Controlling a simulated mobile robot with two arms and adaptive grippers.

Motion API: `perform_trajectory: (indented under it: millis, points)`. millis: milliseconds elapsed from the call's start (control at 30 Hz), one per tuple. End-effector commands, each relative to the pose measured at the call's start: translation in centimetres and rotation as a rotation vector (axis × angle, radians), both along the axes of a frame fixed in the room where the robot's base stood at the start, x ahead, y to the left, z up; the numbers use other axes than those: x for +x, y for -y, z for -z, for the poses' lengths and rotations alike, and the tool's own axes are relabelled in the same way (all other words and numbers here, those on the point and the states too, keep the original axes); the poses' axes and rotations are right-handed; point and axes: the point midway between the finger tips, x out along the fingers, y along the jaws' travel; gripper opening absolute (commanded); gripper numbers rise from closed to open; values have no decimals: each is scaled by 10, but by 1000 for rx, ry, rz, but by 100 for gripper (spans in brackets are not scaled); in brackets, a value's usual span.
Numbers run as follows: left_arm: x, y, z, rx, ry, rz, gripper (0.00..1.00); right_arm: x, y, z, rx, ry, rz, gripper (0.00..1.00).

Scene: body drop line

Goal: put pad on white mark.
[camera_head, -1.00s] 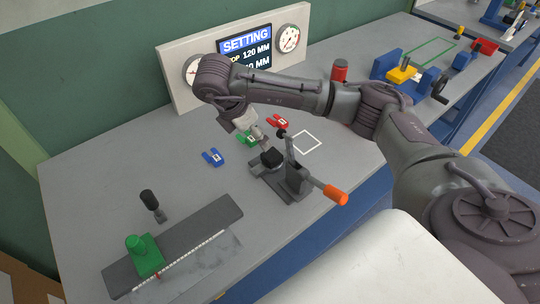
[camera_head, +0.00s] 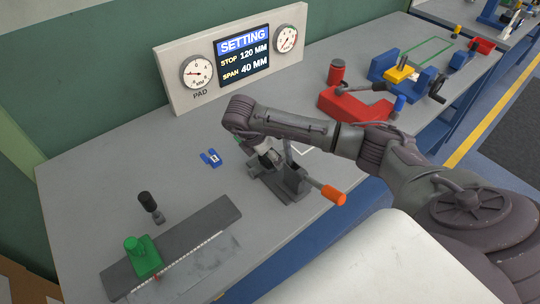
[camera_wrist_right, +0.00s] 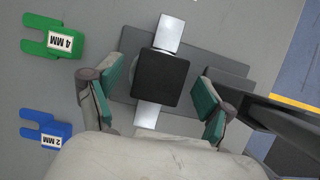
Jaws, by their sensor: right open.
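A black square pad (camera_wrist_right: 162,78) lies over a silver bar on the dark base of the lever fixture (camera_head: 284,184). My right gripper (camera_wrist_right: 155,95) is open over this fixture, one green-lined finger on each side of the pad. I cannot tell whether the fingers touch it. In the head view the right gripper (camera_head: 262,154) is partly hidden by its own wrist. My left gripper is out of view.
An orange-tipped lever (camera_head: 333,195) sticks out of the fixture. Blue (camera_wrist_right: 45,131) and green (camera_wrist_right: 57,39) labelled shims lie beside it. A red clamp (camera_head: 355,104) stands at the back right, a green-knobbed stop on a ruler (camera_head: 185,240) at the front left.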

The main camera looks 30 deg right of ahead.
Motion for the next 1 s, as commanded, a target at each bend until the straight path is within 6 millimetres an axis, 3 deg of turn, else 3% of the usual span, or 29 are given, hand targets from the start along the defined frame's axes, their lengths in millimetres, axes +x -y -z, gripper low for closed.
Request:
perform_trajectory:
  millis: [167,567,1000]
  points:
    - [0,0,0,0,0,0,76,0,0,0,0,1,0,80]
    - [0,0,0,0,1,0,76,0,0,0,0,1,0,15]
    - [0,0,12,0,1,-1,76,2,0,-11,1,5,-1,15]
